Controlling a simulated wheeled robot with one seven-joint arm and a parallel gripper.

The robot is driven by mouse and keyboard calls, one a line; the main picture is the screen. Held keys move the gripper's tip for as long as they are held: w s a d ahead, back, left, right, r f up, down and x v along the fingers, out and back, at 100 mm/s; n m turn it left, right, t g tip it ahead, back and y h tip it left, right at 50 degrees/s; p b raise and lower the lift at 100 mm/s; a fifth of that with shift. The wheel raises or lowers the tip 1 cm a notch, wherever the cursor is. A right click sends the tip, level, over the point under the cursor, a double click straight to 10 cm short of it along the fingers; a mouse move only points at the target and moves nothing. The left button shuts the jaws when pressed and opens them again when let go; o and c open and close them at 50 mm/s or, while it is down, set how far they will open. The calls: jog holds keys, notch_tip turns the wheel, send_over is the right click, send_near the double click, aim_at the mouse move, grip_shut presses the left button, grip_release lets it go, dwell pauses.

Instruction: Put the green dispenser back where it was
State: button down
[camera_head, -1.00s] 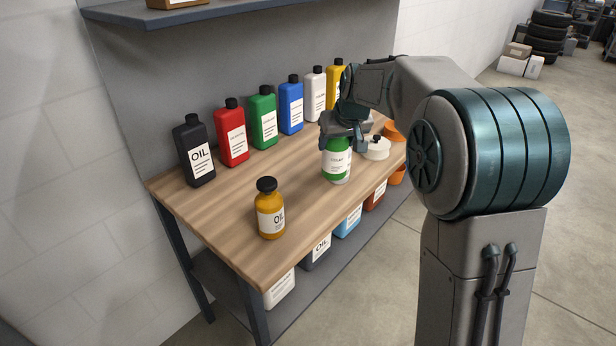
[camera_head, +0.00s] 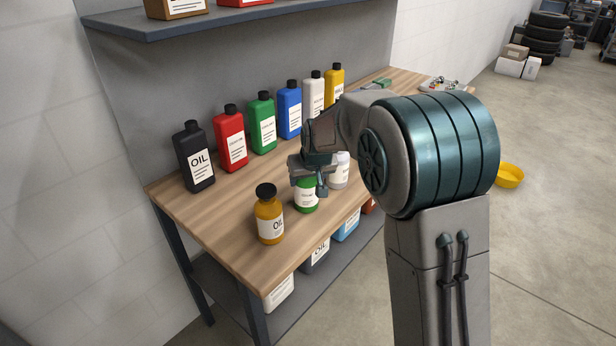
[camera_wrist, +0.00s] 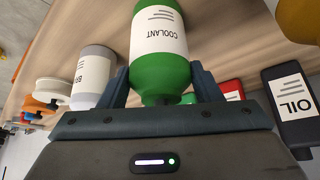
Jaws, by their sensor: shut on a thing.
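The green dispenser is a round green bottle (camera_head: 306,196) with a white label. In the wrist view the same bottle (camera_wrist: 160,72) reads COOLANT. My gripper (camera_head: 309,180) is shut on it near its top, and in the wrist view a finger of my gripper (camera_wrist: 163,88) lies on each side. The bottle is at the workbench top (camera_head: 225,222), between an amber oil bottle (camera_head: 270,222) on the left and a whitish bottle (camera_head: 340,172) on the right. I cannot tell whether its base touches the wood. My gripper hides its top in the head view.
A row of rectangular cans stands along the back: black (camera_head: 194,158), red (camera_head: 231,140), green (camera_head: 263,124), blue (camera_head: 289,110), white and yellow. A shelf (camera_head: 150,24) hangs above. More containers sit below the bench. Bare wood lies left of the amber bottle.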

jog(key=shift+f, duration=0.15)
jog(key=shift+c, duration=2.2)
grip_release()
jog(key=b+v, duration=0.1)
jog(key=v, duration=1.1)
jog(key=s+d+f+m+g, duration=0.1)
jog(key=s+d+f, duration=0.1)
jog(key=s+d, duration=0.3)
jog(key=s+d+f+m+g+h, duration=0.1)
jog(key=s+d, duration=0.4)
jog(key=s, duration=0.8)
jog(key=s+d+f+m, duration=0.1)
jog(key=s+d+f, duration=0.2)
jog(key=s+d, duration=0.3)
jog(key=s, duration=0.3)
jog(key=shift+s+f+m+g+h, duration=0.3)
jog(key=shift+s+f+g+h, duration=0.05)
jog(key=shift+s+g+h, duration=0.05)
jog(key=shift+d, duration=0.1)
